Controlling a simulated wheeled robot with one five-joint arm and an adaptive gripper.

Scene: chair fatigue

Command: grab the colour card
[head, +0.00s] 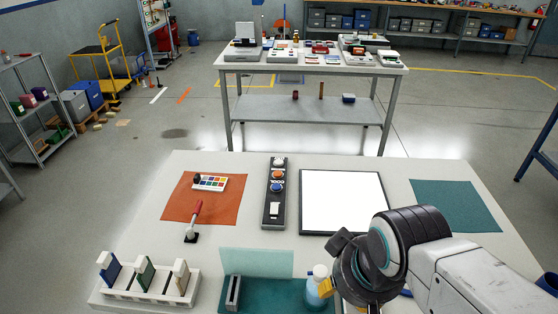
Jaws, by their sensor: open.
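The colour card (211,182) is a small white card with rows of coloured patches. It lies on the orange mat (178,203) on the left part of the near table. A small dark round thing sits at its left end. My gripper (335,265) is low in the picture, over the front of the table, well right of and nearer than the card. It is open and apart from the card. My arm comes in from the right, and the gripper is partly hidden by its own wrist.
A red-handled tool (195,218) stands just in front of the card. A dark control panel (273,205) and a white framed board (342,199) lie to the right. A bottle (318,288) stands close to my gripper. A white rack (148,284) is at front left.

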